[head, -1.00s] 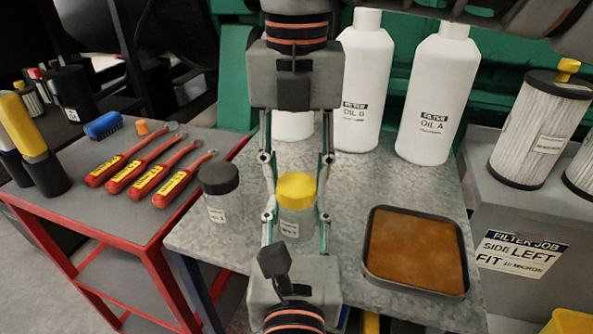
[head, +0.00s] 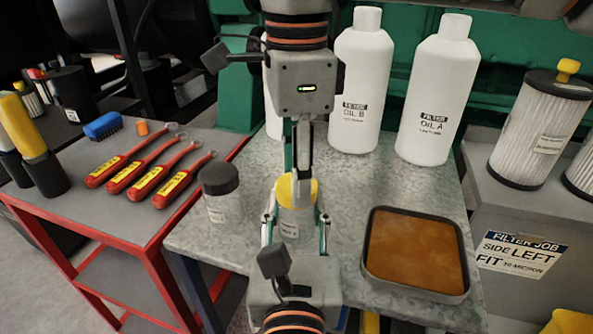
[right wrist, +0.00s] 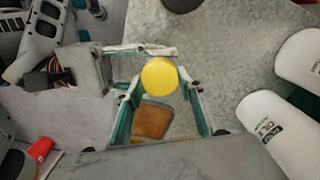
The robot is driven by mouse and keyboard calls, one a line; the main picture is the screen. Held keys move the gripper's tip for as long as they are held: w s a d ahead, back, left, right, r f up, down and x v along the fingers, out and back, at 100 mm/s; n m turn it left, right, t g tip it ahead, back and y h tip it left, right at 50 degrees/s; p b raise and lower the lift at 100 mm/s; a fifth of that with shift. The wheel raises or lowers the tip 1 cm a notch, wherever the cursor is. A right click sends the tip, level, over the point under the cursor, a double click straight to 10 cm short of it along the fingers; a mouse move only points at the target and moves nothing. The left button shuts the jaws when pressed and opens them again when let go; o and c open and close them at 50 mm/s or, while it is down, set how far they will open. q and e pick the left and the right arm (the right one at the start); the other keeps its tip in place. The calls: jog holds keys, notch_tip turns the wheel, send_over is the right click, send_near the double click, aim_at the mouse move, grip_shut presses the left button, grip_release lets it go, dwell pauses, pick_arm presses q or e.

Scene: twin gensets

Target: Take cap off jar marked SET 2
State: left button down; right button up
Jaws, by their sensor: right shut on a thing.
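A clear jar (head: 290,225) with a yellow cap (head: 312,190) stands on the grey metal bench top; its label is too small to read. My right gripper (head: 299,182) points down from above and is shut on the yellow cap, its fingers seen edge-on. In the right wrist view the yellow cap (right wrist: 160,76) shows between the right fingertips. My left gripper (head: 296,222) comes from the near side, low, with its fingers on both sides of the jar body. The cap still sits on the jar. A second jar (head: 220,192) with a dark cap stands to the left.
White oil bottles (head: 436,95) stand behind. A dark tray (head: 370,262) with a brown surface is at the right. A red-framed cart (head: 150,215) with red-handled tools is at the left. A pleated filter (head: 537,125) stands on a grey box. Bench between jar and tray is clear.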

jog(key=n, duration=0.6)
jog(key=shift+o, duration=0.2)
jog(key=shift+r, duration=0.15)
jog(key=shift+r, duration=0.95)
jog(key=shift+r, duration=0.1)
jog(key=shift+r, duration=1.95)
pick_arm(q)
jog(key=c, duration=1.3)
grip_release()
jog(key=shift+o, duration=0.2)
jog(key=shift+s, duration=0.15)
